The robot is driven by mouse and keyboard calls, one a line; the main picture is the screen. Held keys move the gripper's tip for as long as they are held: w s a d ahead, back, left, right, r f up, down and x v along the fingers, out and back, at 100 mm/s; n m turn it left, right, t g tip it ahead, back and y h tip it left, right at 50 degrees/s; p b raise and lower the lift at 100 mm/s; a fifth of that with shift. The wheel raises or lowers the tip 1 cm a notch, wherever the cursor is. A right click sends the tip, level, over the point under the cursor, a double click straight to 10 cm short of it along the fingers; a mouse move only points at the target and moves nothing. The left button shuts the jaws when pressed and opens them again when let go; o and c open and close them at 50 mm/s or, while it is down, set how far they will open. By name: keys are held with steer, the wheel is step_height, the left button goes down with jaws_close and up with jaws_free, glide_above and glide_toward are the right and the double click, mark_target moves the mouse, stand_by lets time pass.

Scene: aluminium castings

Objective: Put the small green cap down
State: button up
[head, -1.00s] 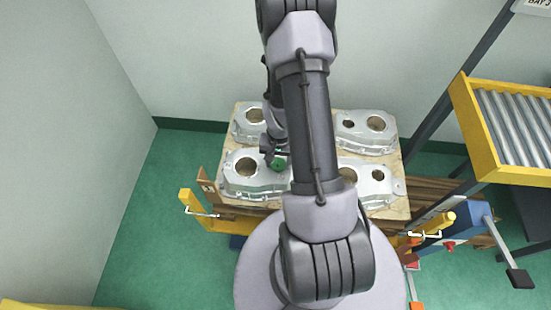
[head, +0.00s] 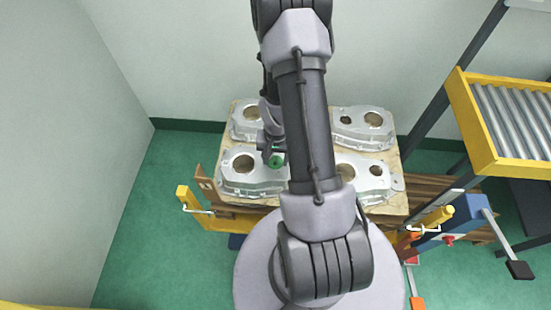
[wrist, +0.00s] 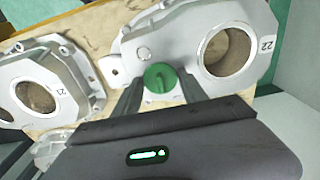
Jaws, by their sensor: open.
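The small green cap (wrist: 160,77) is round with a raised grip bar across its top. In the wrist view it appears on the casting marked 22 (wrist: 185,28), to the left of that casting's large round hole. My gripper (wrist: 158,84) is open, with one finger on each side of the cap. I cannot tell whether either finger touches it. In the head view the cap (head: 277,160) shows at the front left casting (head: 245,183), just below my gripper (head: 271,150). The cap's underside is hidden.
Several aluminium castings, such as the back right one (head: 350,133), lie on a wooden board (head: 398,207). Another casting, marked 21 (wrist: 62,70), lies beside casting 22. A yellow-framed roller conveyor (head: 478,130) stands at the right. Walls rise behind and at the left.

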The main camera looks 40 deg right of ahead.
steer(key=shift+s+a+f, duration=0.25)
steer(key=shift+s+f, duration=0.2)
steer(key=shift+f, duration=0.25)
step_height(320, 180, up, 13)
steer(key=p, duration=0.7)
steer(key=w+a+r+n+t, duration=0.15)
steer(key=a+r, duration=0.25)
steer(key=r, duration=0.5)
steer(key=w+a+r+n+t, duration=0.1)
steer(key=w+a+r, duration=0.25)
steer(key=r, duration=0.45)
steer(key=s+a+r+n+t+y+b, duration=0.1)
steer(key=s+a+r, duration=0.4)
steer(key=a, duration=0.3)
steer(key=s+a+r+n+t+y+b, duration=0.1)
steer(key=s+a+r+n+t, duration=0.1)
steer(key=s+a+r, duration=0.4)
steer(key=shift+a+r, duration=0.9)
steer(key=shift+r, duration=0.2)
steer(key=shift+s, duration=0.1)
